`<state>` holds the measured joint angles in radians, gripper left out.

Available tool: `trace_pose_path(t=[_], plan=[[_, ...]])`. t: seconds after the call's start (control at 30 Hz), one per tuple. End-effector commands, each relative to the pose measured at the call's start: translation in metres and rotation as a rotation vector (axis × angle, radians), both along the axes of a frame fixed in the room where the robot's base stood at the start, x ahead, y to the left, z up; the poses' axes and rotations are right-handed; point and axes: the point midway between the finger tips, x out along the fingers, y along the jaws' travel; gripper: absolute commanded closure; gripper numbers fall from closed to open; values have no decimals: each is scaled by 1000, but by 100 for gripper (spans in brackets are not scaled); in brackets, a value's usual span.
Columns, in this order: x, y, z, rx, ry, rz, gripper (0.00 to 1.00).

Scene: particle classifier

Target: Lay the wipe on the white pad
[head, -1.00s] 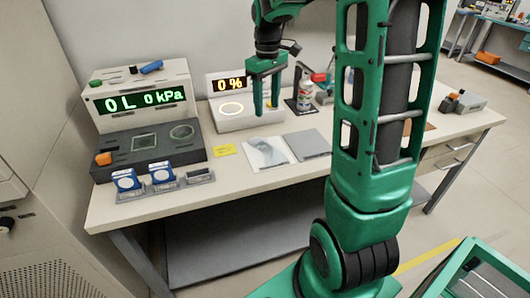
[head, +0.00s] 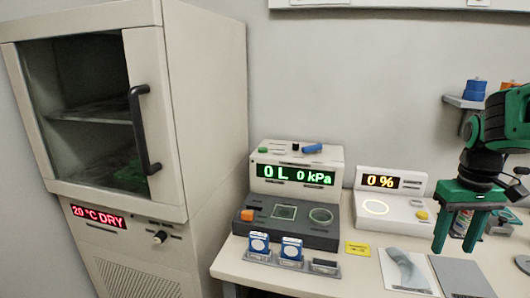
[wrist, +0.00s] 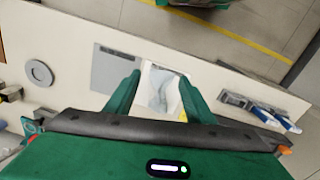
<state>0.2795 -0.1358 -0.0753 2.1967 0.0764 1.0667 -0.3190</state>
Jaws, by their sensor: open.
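The white pad (head: 394,282) lies flat on the bench. A pale grey-blue wipe (head: 408,270), creased and narrow, lies on it. In the wrist view the wipe (wrist: 160,92) rests on the white pad (wrist: 148,78), within its edges as far as I can see; part is close to my fingers. My gripper (head: 456,240) points down, open and empty, above the bench near the right side of the pad in the head view. In the wrist view my gripper's fingers (wrist: 158,88) appear on either side of the pad and wipe, with nothing between them.
A grey pad (head: 462,278) lies beside the white pad. A yellow label (head: 358,249), a white 0 % device (head: 395,212) and a dark instrument base (head: 285,228) stand left. Blue-and-white cases (head: 290,249) sit at the bench front. A tall cabinet (head: 185,130) is at left.

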Motion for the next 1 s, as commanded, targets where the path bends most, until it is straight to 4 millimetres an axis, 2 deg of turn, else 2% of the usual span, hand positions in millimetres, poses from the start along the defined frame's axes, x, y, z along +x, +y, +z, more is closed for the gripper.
trace_pose_path(t=[0.03, 0.2, 0.3, 0.4, 0.5, 0.6, 1.0], plan=[[-23, 3, -1, -1, -4, -51, 51], [-93, 11, -12, 7, -9, -238, 51], [-127, 17, -22, 16, -12, -328, 51], [-151, 22, -31, 26, -12, -395, 51], [-165, 25, -37, 32, -12, -435, 51], [-171, 27, -40, 35, -10, -453, 51], [-172, 27, -41, 36, -9, -454, 51]])
